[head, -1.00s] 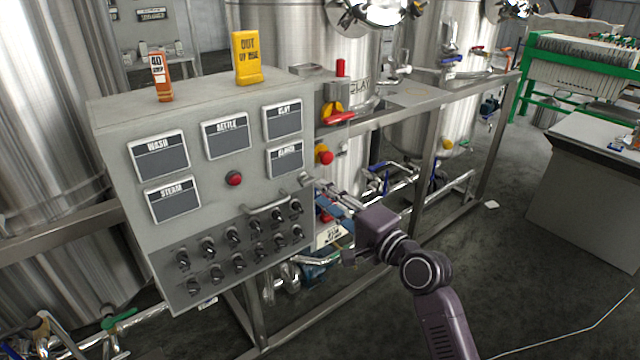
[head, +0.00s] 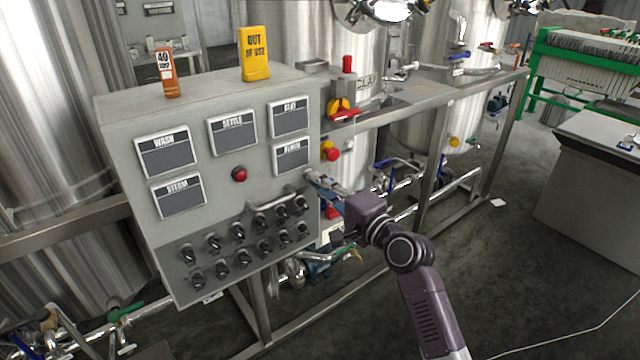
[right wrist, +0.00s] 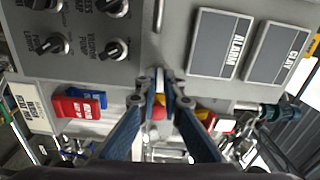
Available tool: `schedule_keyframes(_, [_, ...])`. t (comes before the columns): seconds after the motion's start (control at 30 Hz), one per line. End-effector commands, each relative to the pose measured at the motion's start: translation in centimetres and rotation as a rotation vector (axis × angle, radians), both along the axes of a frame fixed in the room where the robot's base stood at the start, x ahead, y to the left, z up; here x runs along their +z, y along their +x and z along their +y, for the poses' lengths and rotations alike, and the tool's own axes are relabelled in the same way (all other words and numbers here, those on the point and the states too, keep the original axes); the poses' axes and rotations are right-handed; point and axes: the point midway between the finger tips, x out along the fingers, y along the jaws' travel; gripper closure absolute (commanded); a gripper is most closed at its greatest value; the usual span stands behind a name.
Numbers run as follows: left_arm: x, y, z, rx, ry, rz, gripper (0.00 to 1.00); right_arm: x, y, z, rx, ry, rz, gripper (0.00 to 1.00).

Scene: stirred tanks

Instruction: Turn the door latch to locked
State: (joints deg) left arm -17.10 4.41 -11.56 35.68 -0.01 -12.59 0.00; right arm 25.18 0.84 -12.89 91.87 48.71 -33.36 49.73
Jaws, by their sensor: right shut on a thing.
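The grey control cabinet (head: 215,118) stands in the left half of the head view. Its door latch (head: 308,174) is a small metal piece at the door's right edge. My right gripper (head: 316,181) reaches it from the right. In the right wrist view, the blue fingers of my right gripper (right wrist: 161,82) close on the pale metal latch (right wrist: 160,72), in front of the grey door face. The fingers hide most of the latch, so its exact angle cannot be told. My left gripper is not in view.
A bar handle (head: 272,201) and several black knobs (head: 239,232) are close to the gripper. A steel frame (head: 430,160) and tanks stand behind. Open floor (head: 490,270) lies at the right.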

Motion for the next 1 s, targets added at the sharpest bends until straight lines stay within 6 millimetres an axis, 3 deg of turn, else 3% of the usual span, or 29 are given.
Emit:
schedule_keyframes(0.47, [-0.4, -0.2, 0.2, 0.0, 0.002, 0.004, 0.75, -0.2, 0.0, 0.0, 0.002, -0.066, -0.045, 1.0])
schedule_keyframes(1.0, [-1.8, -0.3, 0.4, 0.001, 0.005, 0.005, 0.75, -0.3, 0.0, 0.0, 0.002, -0.44, -0.315, 1.0])
